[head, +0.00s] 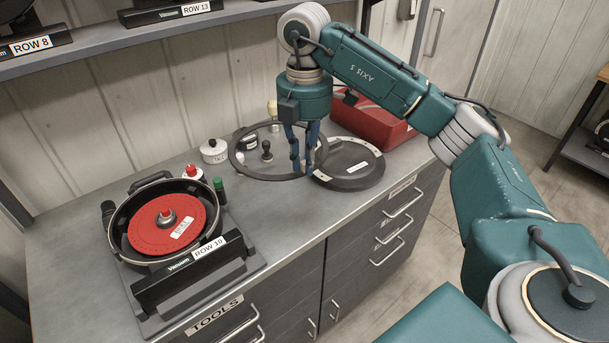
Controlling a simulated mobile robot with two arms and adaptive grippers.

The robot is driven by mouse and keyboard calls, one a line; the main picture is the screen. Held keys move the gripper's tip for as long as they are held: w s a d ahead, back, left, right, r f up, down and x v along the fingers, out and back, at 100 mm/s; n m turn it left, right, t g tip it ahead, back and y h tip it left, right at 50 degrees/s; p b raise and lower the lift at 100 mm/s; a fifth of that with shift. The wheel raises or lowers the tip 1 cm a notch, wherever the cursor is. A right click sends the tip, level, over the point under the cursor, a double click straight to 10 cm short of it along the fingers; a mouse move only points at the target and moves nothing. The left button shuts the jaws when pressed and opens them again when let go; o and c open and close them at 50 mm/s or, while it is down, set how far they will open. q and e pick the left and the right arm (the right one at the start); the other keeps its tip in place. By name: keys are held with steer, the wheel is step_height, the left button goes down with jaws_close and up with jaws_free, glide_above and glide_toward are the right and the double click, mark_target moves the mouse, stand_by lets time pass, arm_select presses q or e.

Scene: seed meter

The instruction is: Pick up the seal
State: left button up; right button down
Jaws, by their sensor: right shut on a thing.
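The seal, a thin dark ring (233,158), is over the back of the grey counter in the head view, beside a black round disc (352,170). My right gripper (303,167) points down and is shut on the right part of the ring. The fingers hide a little of the ring there. I cannot tell whether the ring is clear of the counter. My left gripper is not in view.
A seed meter (150,255) with a red disc stands on the left of the counter. Small items, among them a white pot (214,151) and a dark knob (266,151), are near the ring. A red bin (371,127) stands behind the disc. The counter's front middle is clear.

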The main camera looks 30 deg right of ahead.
steer(key=shift+r, duration=0.3)
steer(key=c, duration=0.5)
jaws_free()
